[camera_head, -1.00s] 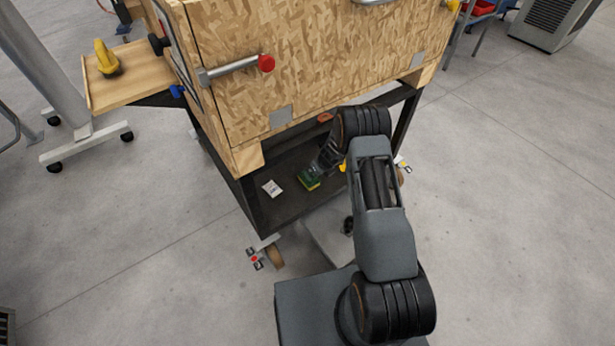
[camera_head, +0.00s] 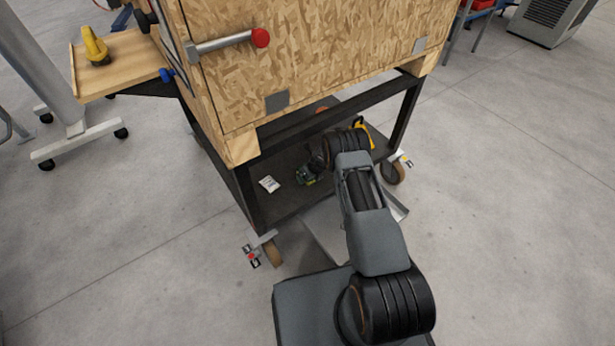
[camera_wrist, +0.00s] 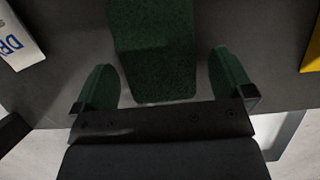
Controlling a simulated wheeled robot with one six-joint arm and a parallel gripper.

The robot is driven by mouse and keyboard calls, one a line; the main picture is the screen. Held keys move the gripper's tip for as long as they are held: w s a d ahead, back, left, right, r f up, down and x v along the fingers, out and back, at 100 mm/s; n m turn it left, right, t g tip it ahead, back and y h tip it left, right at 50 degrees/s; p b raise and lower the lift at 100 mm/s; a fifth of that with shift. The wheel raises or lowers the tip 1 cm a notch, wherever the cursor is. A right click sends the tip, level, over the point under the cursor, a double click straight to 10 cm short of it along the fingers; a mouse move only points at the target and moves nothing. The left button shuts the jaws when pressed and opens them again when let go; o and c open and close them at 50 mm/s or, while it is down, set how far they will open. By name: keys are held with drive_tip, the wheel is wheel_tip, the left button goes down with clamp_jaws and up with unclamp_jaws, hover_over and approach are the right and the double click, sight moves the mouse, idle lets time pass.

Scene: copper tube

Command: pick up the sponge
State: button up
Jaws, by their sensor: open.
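The sponge (camera_wrist: 152,45) shows its dark green face in the wrist view, lying on the dark shelf. Its near end lies between the two green fingers of my gripper (camera_wrist: 164,85), with a gap on each side. My gripper is open and does not hold the sponge. In the head view, my gripper (camera_head: 312,172) is low over the cart's lower shelf and mostly covers the sponge. Only a small green and yellow patch shows there. Whether the fingers reach down to the shelf surface is hard to tell.
The dark lower shelf (camera_head: 283,203) lies under a wooden box (camera_head: 320,60) on a black frame, with little height above it. A white packet (camera_head: 269,184) lies left of my gripper. A yellow object (camera_head: 366,130) stands on the right. The shelf's front edge is close below my gripper.

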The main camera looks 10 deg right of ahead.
drive_tip(key=shift+w+a+f, duration=0.1)
drive_tip(key=shift+f, duration=0.2)
drive_tip(key=c, duration=1)
drive_tip(key=shift+r, duration=0.1)
